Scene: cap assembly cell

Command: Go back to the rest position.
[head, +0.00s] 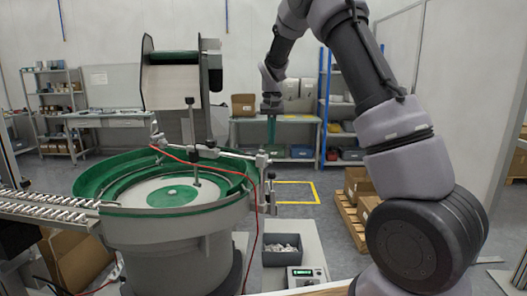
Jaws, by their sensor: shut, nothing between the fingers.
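A green-lined bowl feeder (172,193) with a raised hopper (172,80) stands at left, a roller conveyor (45,207) beside it. Cardboard boxes (358,183) on a pallet stand behind my arm.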

